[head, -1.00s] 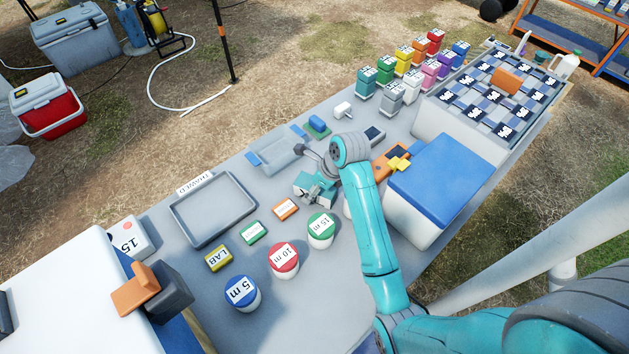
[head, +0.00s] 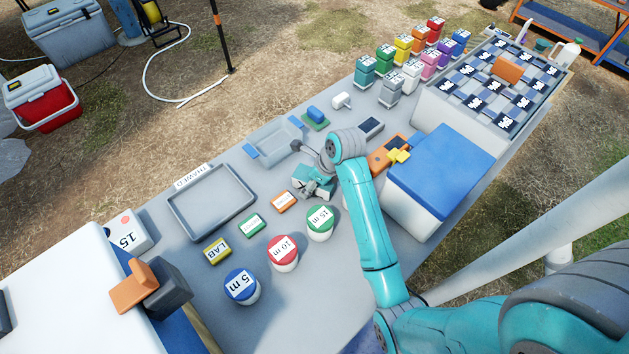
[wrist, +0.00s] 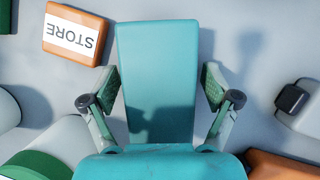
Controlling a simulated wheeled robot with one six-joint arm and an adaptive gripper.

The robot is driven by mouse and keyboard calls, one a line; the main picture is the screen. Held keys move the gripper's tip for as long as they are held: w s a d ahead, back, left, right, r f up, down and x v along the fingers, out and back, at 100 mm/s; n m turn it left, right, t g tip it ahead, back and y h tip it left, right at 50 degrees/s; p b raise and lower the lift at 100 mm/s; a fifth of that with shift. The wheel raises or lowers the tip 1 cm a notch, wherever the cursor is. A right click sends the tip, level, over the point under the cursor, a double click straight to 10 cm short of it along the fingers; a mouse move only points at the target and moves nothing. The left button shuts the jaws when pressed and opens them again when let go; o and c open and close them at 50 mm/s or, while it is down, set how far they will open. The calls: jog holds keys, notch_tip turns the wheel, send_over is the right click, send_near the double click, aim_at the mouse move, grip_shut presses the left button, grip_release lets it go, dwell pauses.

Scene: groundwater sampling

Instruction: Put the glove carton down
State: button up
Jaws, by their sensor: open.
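The glove carton (wrist: 155,60) is a plain teal box standing between my fingers in the wrist view. In the head view the carton (head: 303,184) is partly hidden by my gripper (head: 320,187) and appears to rest on the grey table. My gripper (wrist: 160,92) is open around the carton, with one finger on each side. A narrow gap shows at the right finger; the left finger is very close to the carton's side, and I cannot tell if it touches. The carton's near end is hidden by my gripper body.
The orange STORE tag (wrist: 74,34) lies beside the carton. The green-lidded 15 m jar (head: 320,223) stands close in front. A shallow grey tray with blue handles (head: 272,143) lies behind, and an orange meter (head: 385,155) to the right. A blue-lidded white box (head: 440,172) stands further right.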

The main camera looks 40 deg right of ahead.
jog(key=c, duration=1.3)
jog(key=shift+r, duration=0.1)
